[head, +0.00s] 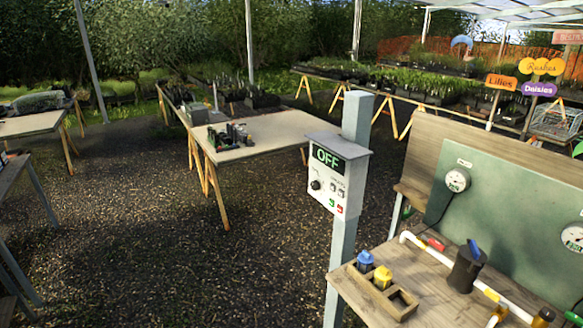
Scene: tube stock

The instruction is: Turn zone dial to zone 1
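A grey control box (329,178) is fixed to a pale blue-grey post at the middle right. Its dark display (327,158) reads OFF in green. A round black dial (315,185) sits at the lower left of its face. Small buttons or switches (337,190) sit to the right of the dial, with a green and a red one below. The zone markings around the dial are too small to read. Neither of my grippers is in the head view.
A bench with a pale pipe (465,278), a wooden holder (377,292) and a green panel with gauges (457,180) stands right of the post. A table (272,130) stands behind. Gravel ground (130,220) at left is open.

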